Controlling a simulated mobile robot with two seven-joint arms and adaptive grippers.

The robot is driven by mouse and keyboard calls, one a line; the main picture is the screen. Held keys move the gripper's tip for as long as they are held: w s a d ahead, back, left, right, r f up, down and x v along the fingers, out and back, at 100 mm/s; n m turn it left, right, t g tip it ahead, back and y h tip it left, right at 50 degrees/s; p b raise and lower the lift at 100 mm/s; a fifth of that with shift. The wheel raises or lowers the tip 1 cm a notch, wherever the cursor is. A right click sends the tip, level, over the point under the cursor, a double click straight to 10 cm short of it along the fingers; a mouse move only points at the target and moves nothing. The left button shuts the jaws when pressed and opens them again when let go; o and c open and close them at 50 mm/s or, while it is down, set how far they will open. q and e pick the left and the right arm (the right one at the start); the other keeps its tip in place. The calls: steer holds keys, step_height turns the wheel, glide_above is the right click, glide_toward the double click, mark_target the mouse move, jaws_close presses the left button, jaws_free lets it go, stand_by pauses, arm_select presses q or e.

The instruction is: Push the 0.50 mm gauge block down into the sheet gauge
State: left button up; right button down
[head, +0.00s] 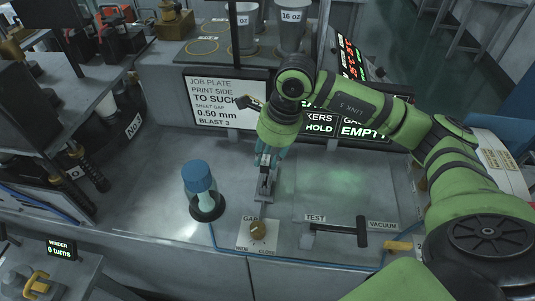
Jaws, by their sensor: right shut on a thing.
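My right gripper (266,166) points down from the green right arm at the middle of the bench. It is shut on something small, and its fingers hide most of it. I cannot make out the 0.50 mm gauge block itself. Right below the fingertips is a narrow grey metal fixture (262,208), apparently the sheet gauge. I cannot tell whether the held piece is in it or just above it. A job plate (225,112) behind reads "SHEET GAP 0.50 mm". My left gripper is not in view.
A gap knob (258,230) sits just in front of the fixture. A blue-capped bottle (203,190) stands to the left. A black T-handle (345,230) lies between the TEST and VACUUM labels at right. Cups (291,28) stand on the back shelf.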

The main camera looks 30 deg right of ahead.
mark_target(268, 168)
steer(key=shift+d, duration=0.1)
stand_by(0.8)
steer(key=shift+b, duration=0.55)
stand_by(0.7)
steer(key=shift+s+d+b+x, duration=0.1)
steer(key=shift+d+b+x, duration=0.05)
steer(key=shift+b+x, duration=0.65)
steer(key=shift+s+d+b+x, duration=0.1)
steer(key=shift+d+b+x, duration=0.05)
steer(key=shift+b+x, duration=0.6)
steer(key=shift+s+d+b+x, duration=0.1)
steer(key=shift+d+b+x, duration=0.05)
steer(key=shift+b+x, duration=0.6)
steer(key=c, duration=0.9)
jaws_free()
steer(key=v, duration=1.2)
steer(key=shift+w+a+r, duration=0.1)
steer(key=shift+a, duration=0.2)
steer(key=shift+r, duration=0.1)
